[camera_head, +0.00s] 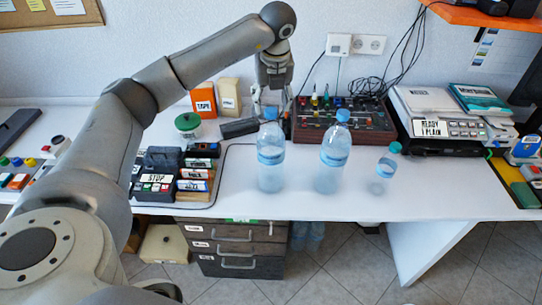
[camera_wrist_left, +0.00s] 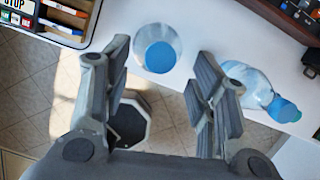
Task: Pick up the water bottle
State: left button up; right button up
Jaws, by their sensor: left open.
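Two tall clear water bottles with blue caps and labels stand upright on the white desk: a left one (camera_head: 271,170) and a middle one (camera_head: 335,173). A smaller bottle (camera_head: 387,172) with a teal cap stands to their right. My left gripper (camera_head: 273,103) is open and empty, and in the head view it appears just above and behind the left bottle. In the left wrist view a bottle (camera_wrist_left: 158,50) shows from above, between and beyond the open fingertips (camera_wrist_left: 162,62). Another bottle (camera_wrist_left: 258,92) shows right of the right finger. My right gripper is not in view.
A black rack of labelled boxes (camera_head: 157,187) stands left of the bottles. A control panel (camera_head: 344,123) with knobs and cables is behind them. A labelled device (camera_head: 440,118) stands at the right. The desk's front edge is close to the bottles, with drawers (camera_head: 235,240) below.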

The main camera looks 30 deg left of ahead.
aim_at(271, 111)
pick_arm(q)
jog(key=p+x, duration=0.2)
jog(key=x, duration=0.2)
jog(key=shift+s+f, duration=0.1)
jog(key=shift+f, duration=0.3)
jog(key=shift+a+f, duration=0.1)
jog(key=shift+f, duration=0.4)
grip_shut()
jog(key=shift+w+r, duration=0.2)
jog(key=shift+w, duration=0.05)
